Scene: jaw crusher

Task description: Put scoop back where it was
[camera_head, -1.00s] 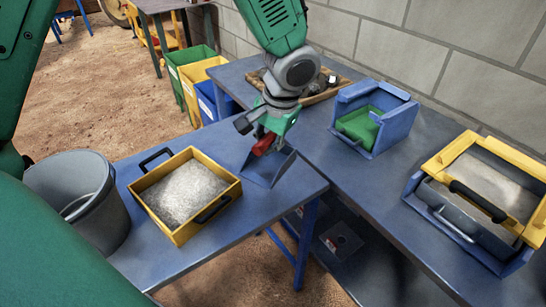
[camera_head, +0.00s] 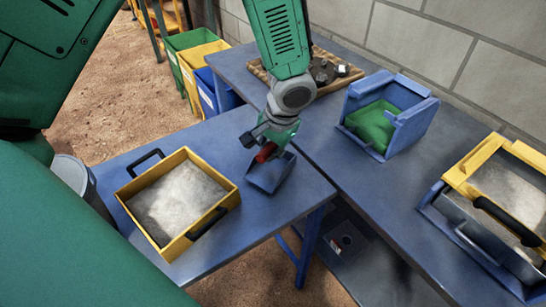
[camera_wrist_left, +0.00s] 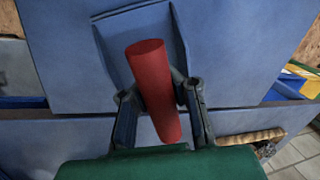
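The blue scoop (camera_head: 271,176) with a red handle is low at, or on, the right part of the near blue table in the head view. My left gripper (camera_head: 266,149) is above it, with its fingers around the handle. In the left wrist view my left gripper (camera_wrist_left: 158,92) has one finger on each side of the red handle (camera_wrist_left: 152,75) and appears closed on it. The blue scoop pan (camera_wrist_left: 112,30) shows behind the handle. Whether the pan touches the table cannot be told for certain. My right gripper is not in view.
A yellow tray (camera_head: 228,205) of pale grains stands left of the scoop. A grey bucket (camera_head: 72,172) is partly hidden at left. A blue bin with a green inside (camera_head: 418,125) and a yellow-topped box (camera_head: 463,172) stand on the right table. A wooden tray (camera_head: 346,72) is behind.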

